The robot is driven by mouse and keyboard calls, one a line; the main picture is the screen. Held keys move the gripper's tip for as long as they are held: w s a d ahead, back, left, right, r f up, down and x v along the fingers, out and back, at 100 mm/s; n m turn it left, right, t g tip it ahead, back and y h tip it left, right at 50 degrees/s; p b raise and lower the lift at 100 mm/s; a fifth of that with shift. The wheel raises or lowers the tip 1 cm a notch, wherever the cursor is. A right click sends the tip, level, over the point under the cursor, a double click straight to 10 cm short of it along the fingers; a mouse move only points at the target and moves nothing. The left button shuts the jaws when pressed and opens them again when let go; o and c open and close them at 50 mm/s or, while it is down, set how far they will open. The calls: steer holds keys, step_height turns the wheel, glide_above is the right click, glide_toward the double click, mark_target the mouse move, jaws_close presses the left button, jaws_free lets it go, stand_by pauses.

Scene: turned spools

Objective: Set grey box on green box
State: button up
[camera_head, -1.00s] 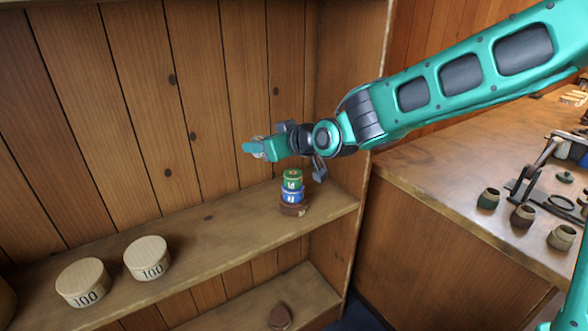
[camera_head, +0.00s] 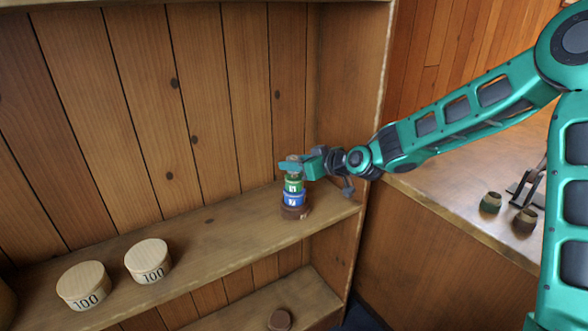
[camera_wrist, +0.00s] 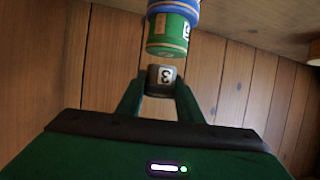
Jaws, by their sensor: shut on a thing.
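My gripper (camera_head: 293,167) is shut on the grey box (camera_wrist: 161,77), a small dark-grey piece with a pale "3" label. In the wrist view the grey box sits between the fingertips. The green box (camera_head: 293,186) is on top of the blue box (camera_head: 293,198), and both stand on a round brown base (camera_head: 295,211) on the shelf. In the head view my gripper holds the grey box right above the green box. The green box (camera_wrist: 168,36) and blue box (camera_wrist: 176,8) also show in the wrist view, close to the grey box.
Two round pale boxes marked 100 (camera_head: 83,285) (camera_head: 148,260) stand left on the same shelf (camera_head: 215,232). The shelf's side wall (camera_head: 345,110) is close to the right of the stack. A brown object (camera_head: 280,319) lies on the lower shelf. Small pots (camera_head: 490,202) stand on the counter.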

steer(key=shift+f, duration=0.75)
steer(key=o, duration=1)
steer(key=shift+o, duration=0.2)
steer(key=v, duration=1.2)
